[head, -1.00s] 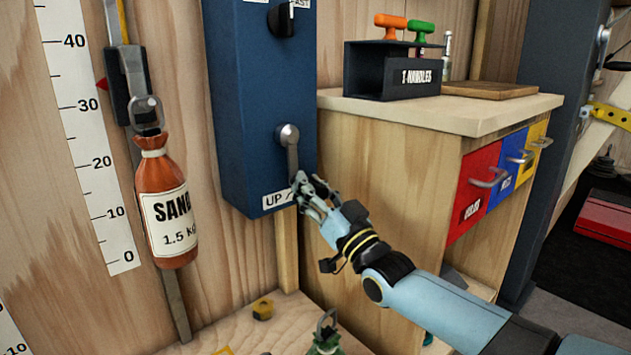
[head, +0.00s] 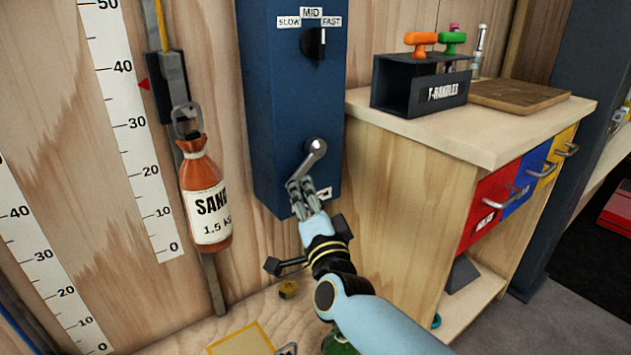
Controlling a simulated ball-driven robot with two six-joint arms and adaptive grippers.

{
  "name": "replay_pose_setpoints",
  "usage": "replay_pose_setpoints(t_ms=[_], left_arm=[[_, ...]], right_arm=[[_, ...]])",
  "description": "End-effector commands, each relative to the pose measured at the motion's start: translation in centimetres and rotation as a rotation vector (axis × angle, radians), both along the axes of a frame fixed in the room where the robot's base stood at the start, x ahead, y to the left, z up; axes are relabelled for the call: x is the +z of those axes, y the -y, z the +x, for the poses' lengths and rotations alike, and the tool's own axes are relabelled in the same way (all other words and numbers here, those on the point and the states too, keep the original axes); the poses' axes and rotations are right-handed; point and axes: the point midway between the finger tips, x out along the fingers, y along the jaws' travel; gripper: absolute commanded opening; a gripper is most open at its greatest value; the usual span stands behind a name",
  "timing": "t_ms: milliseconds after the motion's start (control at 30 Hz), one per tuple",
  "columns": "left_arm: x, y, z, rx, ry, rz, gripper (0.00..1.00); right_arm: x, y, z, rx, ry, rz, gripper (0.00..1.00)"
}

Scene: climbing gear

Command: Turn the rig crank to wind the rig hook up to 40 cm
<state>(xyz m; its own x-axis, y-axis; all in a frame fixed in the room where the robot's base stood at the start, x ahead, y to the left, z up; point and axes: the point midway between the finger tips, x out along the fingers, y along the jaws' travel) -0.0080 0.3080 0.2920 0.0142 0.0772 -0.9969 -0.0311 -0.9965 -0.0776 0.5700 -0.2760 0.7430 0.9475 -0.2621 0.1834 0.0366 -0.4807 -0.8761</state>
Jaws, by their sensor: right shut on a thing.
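The rig crank (head: 316,147) is a grey metal arm on the front of the blue rig box (head: 285,100). It points down and left from its pivot. My right gripper (head: 301,184) is shut on the crank's lower end, and its fingers hide the grip. The rig hook (head: 186,118) is a metal hook left of the box. An orange sandbag (head: 205,195) marked 1.5 kg hangs from it. The red pointer (head: 144,84) stands between 30 and 40 on the white scale (head: 137,140), nearer to 40. My left gripper is not in view.
A speed knob (head: 314,43) sits under the SLOW, MID and FAST labels. A wooden cabinet (head: 400,190) stands close on the right, with a T-handle holder (head: 420,88) on top.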

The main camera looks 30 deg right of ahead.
Motion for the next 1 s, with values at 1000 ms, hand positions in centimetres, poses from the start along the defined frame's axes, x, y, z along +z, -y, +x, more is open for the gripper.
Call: replay_pose_setpoints(t_ms=[1000], left_arm=[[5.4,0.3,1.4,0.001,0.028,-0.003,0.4]], right_arm=[[3.5,-1.7,0.0,0.0,-0.015,0.273,0.0]])
